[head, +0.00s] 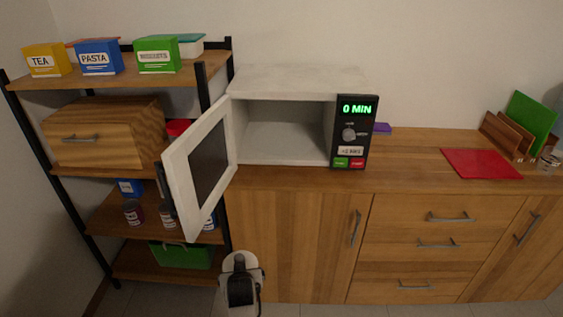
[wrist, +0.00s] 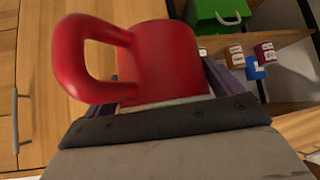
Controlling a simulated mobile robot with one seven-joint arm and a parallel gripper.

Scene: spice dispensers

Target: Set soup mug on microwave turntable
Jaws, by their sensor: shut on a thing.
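The red soup mug (wrist: 168,62) fills the middle of the wrist view, with its handle to the left. My gripper (wrist: 162,85) is shut on it, one finger on each side. The mug's inside is hidden, and I cannot make the mug out in the head view. The white microwave (head: 295,80) stands on the wooden counter. Its door (head: 203,165) is swung open to the left, and the cavity (head: 285,140) looks empty. I cannot make out a separate turntable on its floor. The display reads 0 MIN.
The open door sticks out in front of the shelf rack (head: 115,212), which holds boxes, jars and a green bin (head: 182,254). A red board (head: 482,163) lies on the right of the counter (head: 410,160). The counter between it and the microwave is mostly clear.

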